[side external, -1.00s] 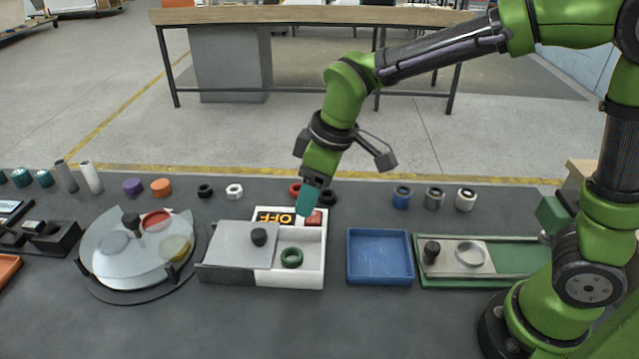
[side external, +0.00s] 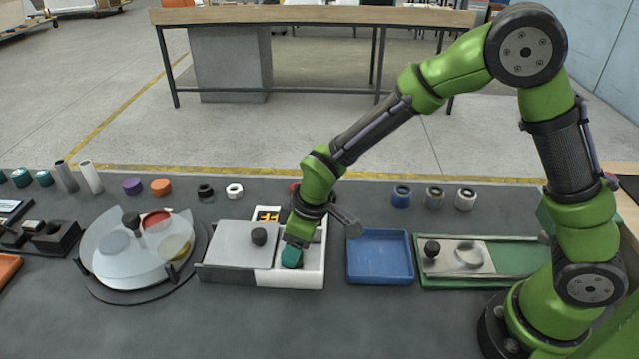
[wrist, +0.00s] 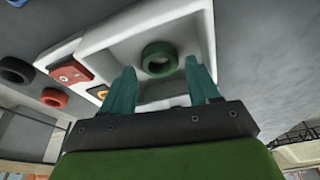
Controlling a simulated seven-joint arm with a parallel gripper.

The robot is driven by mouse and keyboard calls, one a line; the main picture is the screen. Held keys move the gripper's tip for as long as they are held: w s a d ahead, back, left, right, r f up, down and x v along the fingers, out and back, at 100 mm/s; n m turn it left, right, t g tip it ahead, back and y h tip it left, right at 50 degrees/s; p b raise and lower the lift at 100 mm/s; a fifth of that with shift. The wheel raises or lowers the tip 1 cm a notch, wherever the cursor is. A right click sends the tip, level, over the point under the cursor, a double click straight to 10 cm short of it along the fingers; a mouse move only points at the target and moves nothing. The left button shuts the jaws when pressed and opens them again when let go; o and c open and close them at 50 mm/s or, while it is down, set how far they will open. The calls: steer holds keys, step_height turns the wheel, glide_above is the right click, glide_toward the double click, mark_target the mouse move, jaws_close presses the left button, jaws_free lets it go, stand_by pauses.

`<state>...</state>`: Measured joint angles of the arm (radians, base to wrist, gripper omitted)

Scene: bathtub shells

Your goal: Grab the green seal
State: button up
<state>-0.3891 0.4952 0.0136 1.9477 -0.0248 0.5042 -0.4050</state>
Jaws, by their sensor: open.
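The green seal (wrist: 159,59) is a dark green ring lying on the floor of a white box's open compartment. It shows in the wrist view ahead of my gripper. My gripper (wrist: 156,80) has two teal fingers, open, with the seal beyond their tips and roughly between them; nothing is held. In the side external view my gripper (side external: 291,258) reaches down over the open compartment of the white box (side external: 316,272) and hides the seal there. A grey sliding lid (side external: 232,244) with a black knob (side external: 259,236) covers the left part of the box.
A blue tray (side external: 380,258) stands right of the box, with a green-framed case (side external: 507,262) farther right. A round glass-covered dish (side external: 120,262) stands to the left. Several coloured rings line the back. The front of the dark table is clear.

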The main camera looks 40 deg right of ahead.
steer(key=shift+x, duration=1)
steer(key=shift+c, duration=0.2)
